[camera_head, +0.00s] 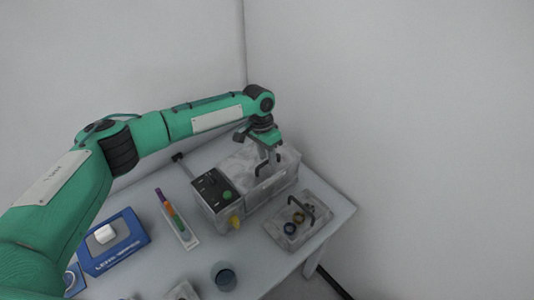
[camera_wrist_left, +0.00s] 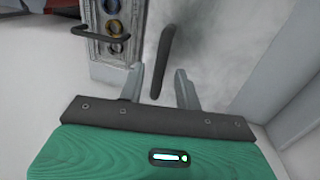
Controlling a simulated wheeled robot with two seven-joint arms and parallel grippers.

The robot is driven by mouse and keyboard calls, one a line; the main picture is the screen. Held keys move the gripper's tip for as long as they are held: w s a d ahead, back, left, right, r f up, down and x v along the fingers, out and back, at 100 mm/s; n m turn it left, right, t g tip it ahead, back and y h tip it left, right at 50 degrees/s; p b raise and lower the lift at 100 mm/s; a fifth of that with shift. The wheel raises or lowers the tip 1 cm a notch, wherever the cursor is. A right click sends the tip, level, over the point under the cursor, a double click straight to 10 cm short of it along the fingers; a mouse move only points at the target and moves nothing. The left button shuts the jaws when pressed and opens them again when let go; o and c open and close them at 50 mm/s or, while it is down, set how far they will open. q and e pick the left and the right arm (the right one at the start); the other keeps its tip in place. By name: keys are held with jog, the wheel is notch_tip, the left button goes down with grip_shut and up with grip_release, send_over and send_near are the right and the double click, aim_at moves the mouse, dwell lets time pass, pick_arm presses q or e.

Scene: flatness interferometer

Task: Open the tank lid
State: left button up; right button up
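The tank (camera_head: 272,187) is a grey translucent box at the back right of the table. Its mottled grey lid (camera_head: 236,163) lies on top, partly hidden by my left gripper (camera_head: 267,163), which points down over it. The lid (camera_wrist_left: 228,45) fills the upper right of the left wrist view. A dark bar handle (camera_wrist_left: 165,55) shows there between the two spread fingers of the left gripper (camera_wrist_left: 160,80), with gaps on both sides. Whether the fingers are level with the bar is hard to tell. My right gripper is out of view.
A control box (camera_head: 213,190) with a green button joins the tank's left side. A blue case (camera_head: 113,243), a strip of coloured pieces (camera_head: 177,220) and a dark cup (camera_head: 224,277) are nearer. Walls (camera_head: 400,120) stand close behind.

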aim_at(257, 158)
pick_arm(q)
grip_shut()
jog(key=shift+r, duration=0.1)
jog(key=shift+w+a+r+g+h, duration=0.35)
jog(key=shift+r+g+h, duration=0.15)
jog(key=shift+r+h, duration=0.1)
jog(key=shift+w+a+r+g+h+b, duration=0.4)
jog(key=shift+r+g+h+b, duration=0.1)
jog(key=shift+r, duration=0.1)
jog(key=shift+w+a+r+g+h+b, duration=0.3)
jog(key=shift+w+r+g+h+b, duration=0.1)
jog(key=shift+r+g+h, duration=0.15)
jog(key=shift+w+a+r+b, duration=0.4)
jog(key=shift+w+a+r, duration=0.4)
jog(key=shift+a+r, duration=0.25)
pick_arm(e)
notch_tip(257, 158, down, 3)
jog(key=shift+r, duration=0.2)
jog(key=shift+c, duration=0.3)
